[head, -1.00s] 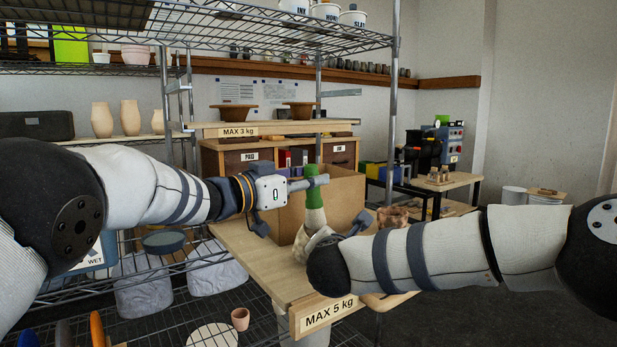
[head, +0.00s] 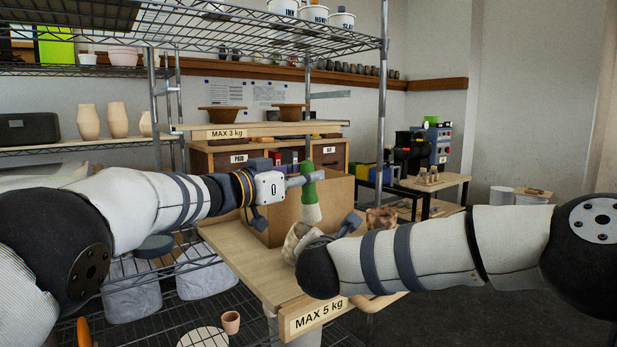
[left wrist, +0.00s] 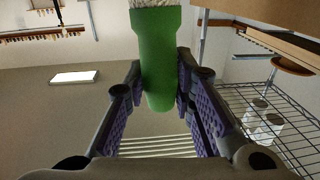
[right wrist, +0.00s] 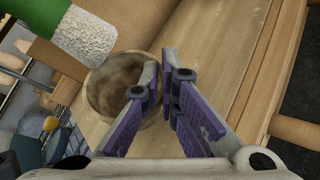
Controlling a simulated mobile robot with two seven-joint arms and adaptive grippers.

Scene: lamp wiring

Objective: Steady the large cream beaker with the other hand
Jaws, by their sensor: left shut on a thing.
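My left gripper (head: 306,181) is shut on the green handle (head: 308,183) of a tool with a white, rough lower end (head: 311,213). The green handle also fills the middle of the left wrist view (left wrist: 158,60). The large cream beaker (head: 292,243) stands below it on the table, partly hidden by my right arm. In the right wrist view the beaker (right wrist: 100,95) shows its open mouth, with the white tool end above and beside it. My right gripper (right wrist: 160,72) has its fingertips close together at the beaker's rim; whether they press on the wall is unclear.
A cardboard box (head: 282,215) stands behind the beaker. A mottled brown pot (head: 381,218) is to its right. The wooden table (head: 240,262) ends at the front near the MAX 5 kg label (head: 318,316). Wire shelving stands at left.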

